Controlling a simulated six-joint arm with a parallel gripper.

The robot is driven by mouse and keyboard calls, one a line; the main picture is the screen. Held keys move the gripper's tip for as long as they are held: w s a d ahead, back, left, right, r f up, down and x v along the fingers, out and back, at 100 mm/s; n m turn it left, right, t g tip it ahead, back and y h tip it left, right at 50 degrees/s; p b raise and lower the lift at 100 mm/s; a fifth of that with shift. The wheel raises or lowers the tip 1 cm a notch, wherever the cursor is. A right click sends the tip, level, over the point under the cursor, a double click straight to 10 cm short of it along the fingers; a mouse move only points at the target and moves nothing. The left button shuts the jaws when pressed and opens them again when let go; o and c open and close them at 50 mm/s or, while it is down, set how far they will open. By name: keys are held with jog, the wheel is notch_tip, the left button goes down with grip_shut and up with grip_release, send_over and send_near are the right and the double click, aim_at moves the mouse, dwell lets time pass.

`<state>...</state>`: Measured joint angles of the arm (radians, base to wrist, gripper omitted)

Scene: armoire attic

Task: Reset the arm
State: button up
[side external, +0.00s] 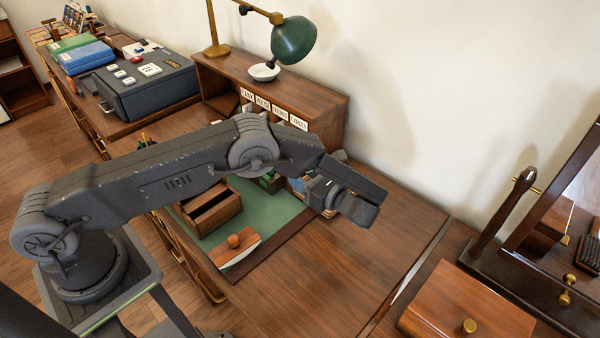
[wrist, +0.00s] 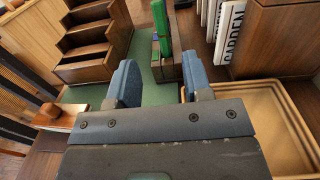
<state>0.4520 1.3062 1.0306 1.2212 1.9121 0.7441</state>
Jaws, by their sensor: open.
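My arm reaches over the wooden desk (side external: 330,275) in the side external view, with my gripper (side external: 365,208) above the right part of the green desk mat (side external: 285,208). In the wrist view my gripper (wrist: 155,85) has its two blue-grey fingers apart, with nothing between them. Beyond the fingers, green upright items (wrist: 163,40) stand by a wooden holder. A tan tray (wrist: 290,120) lies to the right of the fingers; my wrist covers part of it.
A stepped wooden organizer (side external: 210,205) and a rocker blotter (side external: 235,245) are on the mat. A labelled wooden cubby shelf (side external: 320,100) with a green lamp (side external: 293,40) stands behind. A grey case (side external: 145,82) is at left, a wooden box (side external: 465,305) at right. The desk's front right is clear.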

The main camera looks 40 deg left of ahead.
jog(key=s+a+r+n+h, duration=0.3)
jog(key=s+r+n+h, duration=0.15)
jog(key=r, duration=0.45)
jog(key=s+a+r+n+h, duration=0.25)
jog(key=s+r+h, duration=0.2)
jog(key=r, duration=0.45)
jog(key=s+d+r+n+t+h, duration=0.1)
jog(key=s+r+n+t+h, duration=0.2)
jog(key=s, duration=0.5)
jog(key=s+d+r+n+t+h, duration=0.1)
jog(key=s+r+n+t+h, duration=0.2)
jog(key=s+n+h, duration=0.3)
jog(key=s+r+n, duration=0.1)
jog(key=s, duration=0.2)
jog(key=shift+s+d+n, duration=0.25)
jog(key=shift+d+n, duration=0.05)
jog(key=shift+d, duration=0.05)
